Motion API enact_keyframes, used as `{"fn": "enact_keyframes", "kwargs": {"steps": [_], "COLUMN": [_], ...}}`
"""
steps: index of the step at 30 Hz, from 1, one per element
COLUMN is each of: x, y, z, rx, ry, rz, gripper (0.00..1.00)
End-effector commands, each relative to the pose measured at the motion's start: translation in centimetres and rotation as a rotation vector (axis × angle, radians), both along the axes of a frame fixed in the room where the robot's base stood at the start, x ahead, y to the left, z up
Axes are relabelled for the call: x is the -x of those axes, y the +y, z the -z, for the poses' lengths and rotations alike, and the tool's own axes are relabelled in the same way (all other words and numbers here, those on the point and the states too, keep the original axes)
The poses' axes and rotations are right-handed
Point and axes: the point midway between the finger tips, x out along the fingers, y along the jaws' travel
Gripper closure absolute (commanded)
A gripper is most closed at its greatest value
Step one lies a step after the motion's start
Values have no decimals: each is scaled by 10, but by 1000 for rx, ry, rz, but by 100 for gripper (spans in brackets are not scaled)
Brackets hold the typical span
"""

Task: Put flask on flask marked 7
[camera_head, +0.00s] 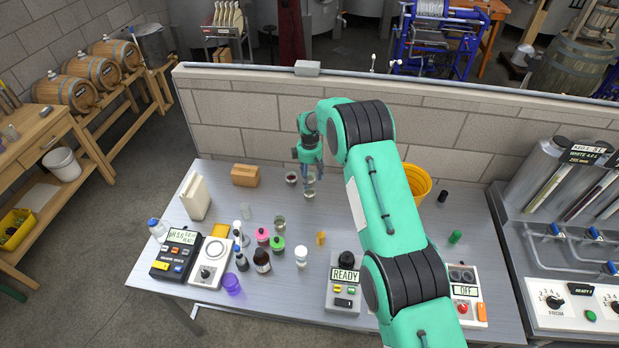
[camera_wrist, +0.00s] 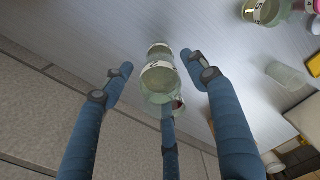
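A clear glass flask (camera_head: 310,188) with a pale label band stands on the grey table, right below my gripper (camera_head: 309,170). In the wrist view the flask (camera_wrist: 160,85) lies between my spread blue fingers (camera_wrist: 157,66), with gaps at both sides; a third finger crosses its near side. Its label mark looks like a 5 or S. A second labelled flask (camera_head: 279,222) stands nearer the front beside several bottles. In the wrist view a labelled flask (camera_wrist: 264,11) shows at the top right edge. I cannot read a 7 on any label.
A small glass with dark red content (camera_head: 291,177) stands just left of the flask. Several bottles and instruments (camera_head: 208,262) crowd the front left. A brick wall (camera_head: 240,115) bounds the back.

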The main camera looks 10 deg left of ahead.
Motion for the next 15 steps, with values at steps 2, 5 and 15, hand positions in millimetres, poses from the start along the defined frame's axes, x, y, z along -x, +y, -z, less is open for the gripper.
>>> {"fn": "enact_keyframes", "kwargs": {"steps": [2, 5, 15], "x": [0, 0, 0], "y": [0, 0, 0], "z": [0, -1, -16], "rx": [0, 0, 0], "ry": [0, 0, -1], "rz": [0, 0, 0], "gripper": [42, 42, 42]}}
